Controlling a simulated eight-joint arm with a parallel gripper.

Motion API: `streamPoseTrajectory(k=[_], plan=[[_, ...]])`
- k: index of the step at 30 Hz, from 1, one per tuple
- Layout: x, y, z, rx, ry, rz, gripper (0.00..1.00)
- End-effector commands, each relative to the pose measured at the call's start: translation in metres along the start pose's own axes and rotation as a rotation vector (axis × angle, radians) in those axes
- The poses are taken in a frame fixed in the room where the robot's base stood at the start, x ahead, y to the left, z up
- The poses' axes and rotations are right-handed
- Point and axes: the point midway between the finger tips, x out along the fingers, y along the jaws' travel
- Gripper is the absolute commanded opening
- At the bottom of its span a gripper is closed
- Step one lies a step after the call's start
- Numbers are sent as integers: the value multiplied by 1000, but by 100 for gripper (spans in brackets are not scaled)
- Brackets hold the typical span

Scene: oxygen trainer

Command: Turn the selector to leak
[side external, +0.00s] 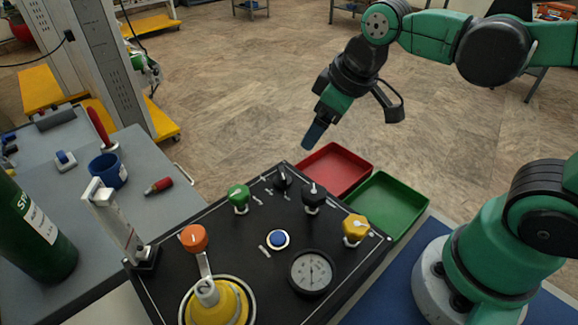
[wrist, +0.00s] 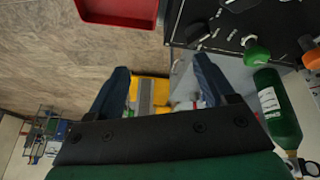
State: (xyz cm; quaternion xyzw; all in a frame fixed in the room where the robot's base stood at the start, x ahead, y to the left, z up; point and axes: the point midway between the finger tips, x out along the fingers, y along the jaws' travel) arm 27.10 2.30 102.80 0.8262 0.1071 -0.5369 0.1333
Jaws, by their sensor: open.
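The black panel (side external: 235,245) carries several knobs. A small black knob (side external: 283,182) at its far edge has small marks around it and looks like the selector; its labels are too small to read. It seems to show in the wrist view as a dark knob (wrist: 197,34) near the panel edge. A second black knob (side external: 313,198) with a pale pointer stands to its right. My gripper (side external: 315,135) is above and beyond the far edge, apart from the panel. In the wrist view its two fingers (wrist: 160,85) are spread with nothing between them.
A green knob (side external: 239,197), orange knob (side external: 193,238), yellow knob (side external: 356,229), blue button (side external: 278,240) and gauge (side external: 311,271) share the panel. A red tray (side external: 335,168) and green tray (side external: 388,205) lie beyond it. A green cylinder (side external: 38,235) stands left.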

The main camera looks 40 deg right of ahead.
Motion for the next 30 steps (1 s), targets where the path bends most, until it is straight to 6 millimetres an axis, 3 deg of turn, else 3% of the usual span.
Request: streamPoseTrajectory(k=[6, 12, 30], plan=[[16, -26, -26, -428, -223, -136, 76], [27, -42, -35, -653, -329, -227, 76], [78, -49, -15, -690, -343, -244, 76]])
